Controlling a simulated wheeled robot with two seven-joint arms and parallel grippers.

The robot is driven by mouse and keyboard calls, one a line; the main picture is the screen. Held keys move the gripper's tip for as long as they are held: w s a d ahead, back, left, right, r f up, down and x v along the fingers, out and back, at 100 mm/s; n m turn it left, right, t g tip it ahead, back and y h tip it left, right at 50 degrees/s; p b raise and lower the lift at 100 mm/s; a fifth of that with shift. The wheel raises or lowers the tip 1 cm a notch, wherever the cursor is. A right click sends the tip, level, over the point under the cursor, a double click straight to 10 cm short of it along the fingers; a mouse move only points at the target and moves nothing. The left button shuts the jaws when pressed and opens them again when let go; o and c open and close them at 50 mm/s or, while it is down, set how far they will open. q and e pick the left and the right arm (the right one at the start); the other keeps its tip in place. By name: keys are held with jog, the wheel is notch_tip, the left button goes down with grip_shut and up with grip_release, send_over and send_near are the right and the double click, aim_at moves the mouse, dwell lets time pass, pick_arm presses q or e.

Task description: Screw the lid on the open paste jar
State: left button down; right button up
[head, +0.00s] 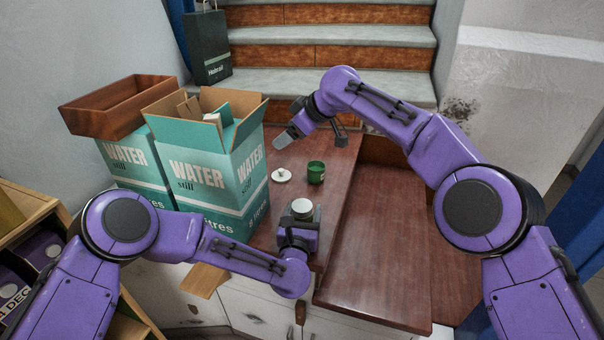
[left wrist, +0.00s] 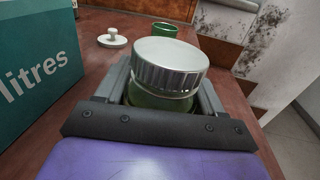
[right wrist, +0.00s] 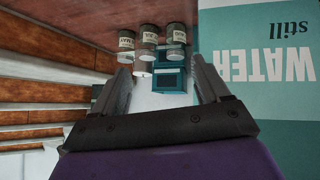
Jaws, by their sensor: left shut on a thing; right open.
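My left gripper (head: 300,226) is shut on a green glass jar (left wrist: 160,98), low at the front of the wooden counter (head: 335,150). A silver ribbed lid (left wrist: 170,66) sits on top of this jar; it also shows from above in the head view (head: 302,207). I cannot tell whether the lid is tight. The jar's lower part is hidden by the fingers. My right gripper (head: 313,138) is open and empty, raised above the back of the counter near the stairs. Its fingers also show apart in the right wrist view (right wrist: 165,80).
Behind the held jar stand a green cup (head: 316,173) and a loose white knobbed lid (head: 281,176). Teal water boxes (head: 215,172) with a wooden crate (head: 112,108) stand at left. Small labelled jars (right wrist: 148,42) show in the right wrist view. The lower wooden surface (head: 385,250) at right is clear.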

jog(key=s+f+n+g+h, duration=0.4)
jog(key=s+n, duration=0.3)
jog(key=n, duration=0.1)
pick_arm(q)
jog(key=shift+a, duration=0.1)
pick_arm(e)
jog(key=n+g+h, duration=0.1)
jog(key=n+h, duration=0.2)
jog(key=n, duration=0.3)
send_over(302, 205)
jog(key=shift+w+a+f, duration=0.1)
jog(key=shift+a+f, duration=0.1)
jog(key=shift+f, duration=0.05)
jog(key=shift+d+n, duration=0.2)
jog(key=shift+n, duration=0.1)
jog(key=shift+f, duration=4.05)
